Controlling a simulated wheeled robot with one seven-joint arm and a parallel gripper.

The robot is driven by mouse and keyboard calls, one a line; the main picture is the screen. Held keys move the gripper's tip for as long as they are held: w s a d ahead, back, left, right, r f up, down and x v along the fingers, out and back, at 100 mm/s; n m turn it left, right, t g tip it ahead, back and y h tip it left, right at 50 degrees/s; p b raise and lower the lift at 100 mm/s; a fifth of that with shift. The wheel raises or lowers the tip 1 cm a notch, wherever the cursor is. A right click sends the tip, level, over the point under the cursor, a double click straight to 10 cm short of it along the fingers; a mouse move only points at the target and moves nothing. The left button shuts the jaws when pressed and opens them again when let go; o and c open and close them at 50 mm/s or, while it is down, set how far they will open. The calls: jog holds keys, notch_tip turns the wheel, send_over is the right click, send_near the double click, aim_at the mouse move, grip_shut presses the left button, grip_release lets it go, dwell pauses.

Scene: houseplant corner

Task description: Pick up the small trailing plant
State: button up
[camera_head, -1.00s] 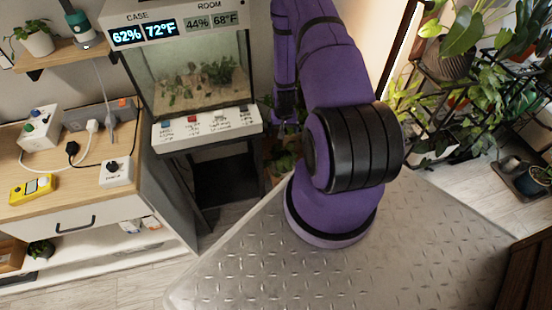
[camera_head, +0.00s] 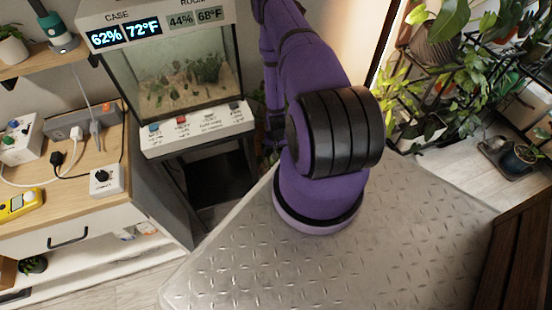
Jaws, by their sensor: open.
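I cannot tell for sure which plant is the small trailing one. A plant in a white pot (camera_head: 13,47) stands on the upper left wall shelf, cut by the picture's left edge. A small dark-leaved plant (camera_head: 34,264) sits on the low white shelf under the drawer. My gripper (camera_head: 275,130) shows only as a small dark end beside my purple arm, partly hidden by it, in front of the glass case's stand. It is open and far from both plants, with nothing seen in it.
A glass case (camera_head: 190,75) with a control panel stands behind my arm. The wooden cabinet (camera_head: 75,215) at left carries plugs, cables and a yellow meter (camera_head: 18,204). A plant rack (camera_head: 455,75) fills the right. Dark wooden slats (camera_head: 515,250) stand at lower right.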

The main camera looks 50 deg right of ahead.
jog(key=shift+s+a+f, duration=0.1)
jog(key=shift+a+f, duration=0.05)
jog(key=shift+f, duration=1.05)
jog(key=shift+s+a+f, duration=0.1)
jog(key=shift+f, duration=1.05)
jog(key=shift+c, duration=0.2)
jog(key=c, duration=0.6)
jog(key=shift+r, duration=5.05)
